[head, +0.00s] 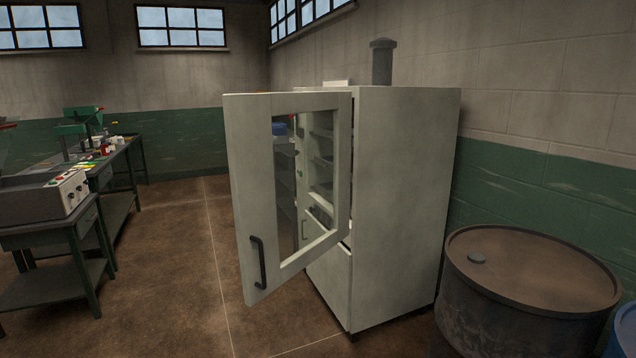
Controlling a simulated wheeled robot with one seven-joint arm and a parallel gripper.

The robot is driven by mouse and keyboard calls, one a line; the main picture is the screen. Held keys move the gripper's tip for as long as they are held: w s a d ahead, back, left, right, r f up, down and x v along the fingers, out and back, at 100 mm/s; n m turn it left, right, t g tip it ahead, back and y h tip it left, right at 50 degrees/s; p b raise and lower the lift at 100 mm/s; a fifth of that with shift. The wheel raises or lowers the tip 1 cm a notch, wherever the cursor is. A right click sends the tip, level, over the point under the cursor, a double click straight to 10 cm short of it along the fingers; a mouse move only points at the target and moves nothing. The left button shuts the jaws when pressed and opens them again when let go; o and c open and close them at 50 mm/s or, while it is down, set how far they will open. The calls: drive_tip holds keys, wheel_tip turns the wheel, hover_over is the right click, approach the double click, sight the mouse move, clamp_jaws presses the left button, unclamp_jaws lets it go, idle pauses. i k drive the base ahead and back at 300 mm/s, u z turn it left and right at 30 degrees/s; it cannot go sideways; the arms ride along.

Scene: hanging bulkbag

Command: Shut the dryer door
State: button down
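The dryer (405,190) is a tall pale cabinet against the right wall, with a dark vent pipe on top. Its door (249,190) stands wide open, swung out to the left, hinged at the cabinet's front edge nearer me. The door has a pale frame, a glass pane (290,205) and a dark bar handle (259,262) low on its left side. Shelves inside show dimly through the glass. My gripper is not in view, so nothing is seen touching the door.
A rusty brown drum (530,285) stands at the lower right, beside the dryer, with part of a blue drum (622,330) at the edge. Green workbenches (62,240) with machines and small items line the left. The brown floor (175,270) between benches and door is clear.

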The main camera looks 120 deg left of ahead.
sight(248, 117)
drive_tip(key=u, duration=0.95)
drive_tip(key=i, duration=0.1)
drive_tip(key=u, duration=2.95)
drive_tip(key=i, duration=0.6)
drive_tip(key=z, duration=0.2)
drive_tip(key=k, duration=0.6)
drive_tip(key=u, duration=0.15)
